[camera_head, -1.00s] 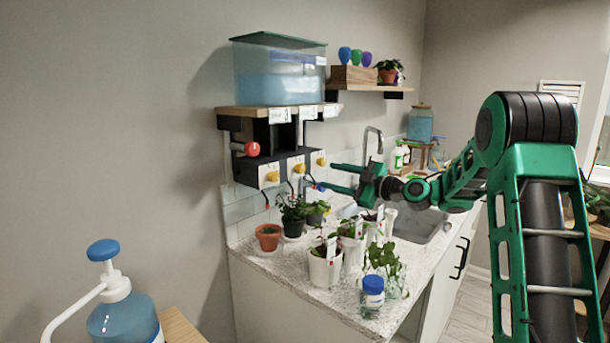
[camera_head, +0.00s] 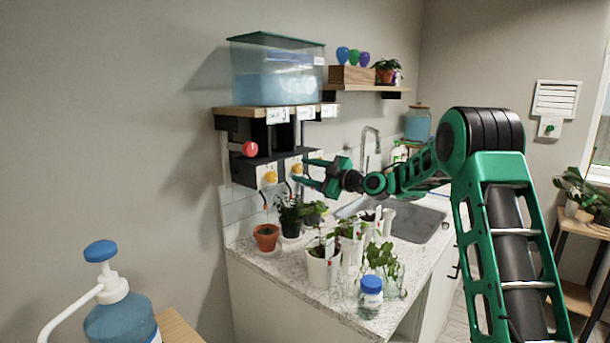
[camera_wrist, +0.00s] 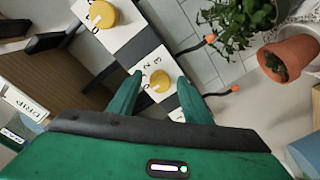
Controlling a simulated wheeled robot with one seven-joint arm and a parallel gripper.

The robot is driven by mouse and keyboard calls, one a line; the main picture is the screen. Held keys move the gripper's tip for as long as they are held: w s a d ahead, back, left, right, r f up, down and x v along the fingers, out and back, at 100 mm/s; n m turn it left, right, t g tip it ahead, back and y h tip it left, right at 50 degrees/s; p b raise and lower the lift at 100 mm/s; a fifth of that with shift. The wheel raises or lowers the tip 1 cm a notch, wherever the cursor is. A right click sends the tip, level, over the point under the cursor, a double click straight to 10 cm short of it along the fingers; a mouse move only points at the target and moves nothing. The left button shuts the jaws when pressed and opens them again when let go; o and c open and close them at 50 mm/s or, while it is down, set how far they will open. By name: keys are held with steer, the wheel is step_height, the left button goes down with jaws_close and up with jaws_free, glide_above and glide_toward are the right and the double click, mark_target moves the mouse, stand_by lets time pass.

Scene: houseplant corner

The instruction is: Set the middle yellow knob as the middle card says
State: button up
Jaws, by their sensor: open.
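The middle yellow knob (camera_head: 297,168) sits on a white plate on the dark panel under the shelf. In the wrist view it (camera_wrist: 160,80) lies between my fingertips; digits including 2 and 3 show beside it. A pale mark is on the knob, but its exact setting is unclear. My gripper (camera_head: 299,170) is open at the panel, one finger on each side of this knob; contact cannot be told. The middle card (camera_head: 306,113) hangs on the shelf edge, its text too small to read. The left yellow knob (camera_head: 270,178) is clear of my gripper; the right one is hidden.
A red ball-shaped knob (camera_head: 250,149) sticks out left of the panel. A water tank (camera_head: 277,75) stands on the shelf. Hoses with red tips hang below, above potted plants such as the terracotta pot (camera_head: 266,237) on the counter (camera_head: 262,262). The sink (camera_head: 425,228) lies right.

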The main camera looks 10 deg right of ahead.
steer(key=c, duration=1.1)
steer(key=shift+o, duration=0.2)
steer(key=shift+d, duration=0.1)
